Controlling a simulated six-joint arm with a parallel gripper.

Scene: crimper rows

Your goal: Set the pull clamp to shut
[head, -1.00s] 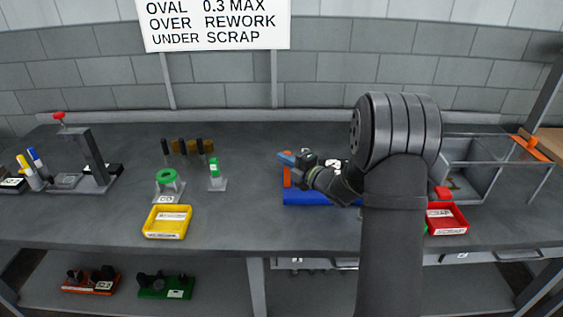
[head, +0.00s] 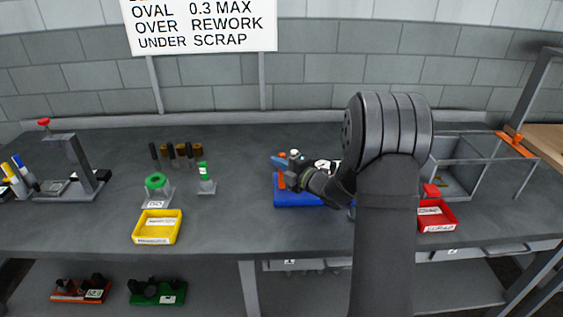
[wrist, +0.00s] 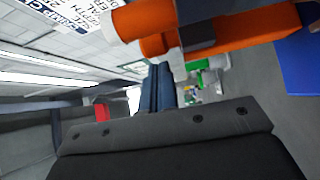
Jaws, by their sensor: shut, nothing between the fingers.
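The clamp fixture with a blue base (head: 292,201) stands on the bench, partly hidden behind my arm. An orange part (head: 281,181) stands at its left end. My gripper (head: 276,161) is beside the upper part of the fixture, its blue fingers pointing left. In the wrist view, the blue fingers (wrist: 158,88) lie together with nothing held. A thick orange clamp part (wrist: 245,27) with a grey band runs close beside them at the top right, and the blue base (wrist: 301,68) shows at the right edge. I cannot tell whether the fingers touch the orange part.
A yellow tray (head: 157,228), a green ring stand (head: 156,181) and a small green-topped stand (head: 203,172) are to the left. A red tray (head: 436,216) and a grey open box (head: 462,183) are to the right. The bench between the yellow tray and the blue base is clear.

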